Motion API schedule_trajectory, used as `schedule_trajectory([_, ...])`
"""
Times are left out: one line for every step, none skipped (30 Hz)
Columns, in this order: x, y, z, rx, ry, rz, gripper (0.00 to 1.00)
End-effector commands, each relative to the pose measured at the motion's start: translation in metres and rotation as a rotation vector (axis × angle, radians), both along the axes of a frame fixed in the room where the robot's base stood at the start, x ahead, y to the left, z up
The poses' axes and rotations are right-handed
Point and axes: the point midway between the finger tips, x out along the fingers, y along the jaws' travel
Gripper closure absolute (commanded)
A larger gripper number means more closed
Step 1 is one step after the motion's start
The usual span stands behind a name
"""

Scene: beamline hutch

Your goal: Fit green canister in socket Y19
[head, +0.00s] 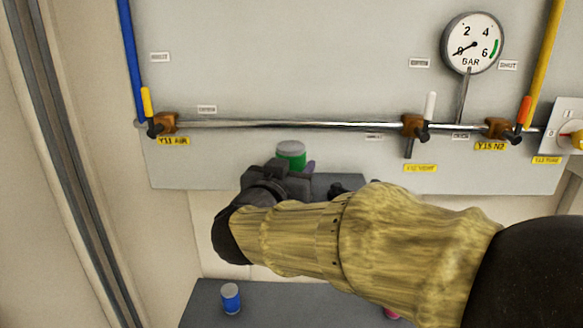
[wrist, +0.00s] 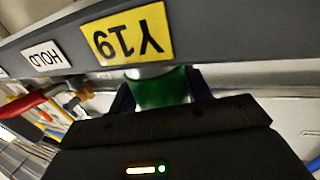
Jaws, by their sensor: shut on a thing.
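The green canister (head: 291,154) has a pale grey top and shows just above my gripper (head: 289,168) in the head view. In the wrist view the green canister (wrist: 163,90) sits between the two dark fingers of my gripper (wrist: 161,92), which is shut on it. A yellow Y19 label (wrist: 129,33) reads upside down on a grey edge, right beside the canister's pale end. The socket itself is hidden, and I cannot tell whether the canister touches it. My gripper and arm hide the canister's lower part in the head view.
A grey shelf (head: 324,181) is partly hidden behind my gripper. A pipe (head: 290,124) with valves crosses the wall panel (head: 290,60) behind. A blue canister (head: 230,298) stands on the lower dark surface (head: 275,300). A HOLD label (wrist: 42,56) is beside Y19.

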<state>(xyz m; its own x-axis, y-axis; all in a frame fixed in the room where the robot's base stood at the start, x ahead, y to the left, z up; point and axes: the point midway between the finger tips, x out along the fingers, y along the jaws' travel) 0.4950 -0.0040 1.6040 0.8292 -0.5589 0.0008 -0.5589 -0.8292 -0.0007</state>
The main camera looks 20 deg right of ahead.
Motion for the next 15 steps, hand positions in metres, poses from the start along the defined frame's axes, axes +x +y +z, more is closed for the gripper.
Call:
schedule_trajectory([-0.0002,0.0001,-0.0021,0.001,0.004,0.0,0.81])
schedule_trajectory([-0.0001,0.0002,-0.0022,0.0,0.005,0.0,0.81])
schedule_trajectory([-0.0002,0.0003,-0.0023,0.0,0.005,0.0,0.81])
schedule_trajectory([-0.0002,0.0005,-0.0024,0.0,0.005,0.001,0.81])
schedule_trajectory([-0.0002,0.0008,-0.0024,0.0,0.005,0.001,0.81])
schedule_trajectory([-0.0002,0.0008,-0.0025,0.0,0.006,0.001,0.81])
schedule_trajectory([-0.0002,0.001,-0.0026,0.0,0.006,0.002,0.81])
schedule_trajectory([-0.0002,0.001,-0.0027,0.0,0.006,0.002,0.81])
schedule_trajectory([-0.0002,0.001,-0.0027,0.0,0.006,0.002,0.43])
schedule_trajectory([-0.0001,0.0009,-0.0027,0.0,0.006,0.002,0.38])
schedule_trajectory([-0.0001,0.0009,-0.0025,0.0,0.005,0.002,0.32])
schedule_trajectory([-0.0001,0.0009,-0.0023,0.0,0.005,0.002,0.26])
schedule_trajectory([-0.0001,0.0009,-0.0022,0.0,0.005,0.002,0.26])
schedule_trajectory([-0.0001,0.0009,-0.0021,0.001,0.004,0.002,0.26])
schedule_trajectory([-0.0001,0.0009,-0.0019,0.0,0.004,0.002,0.26])
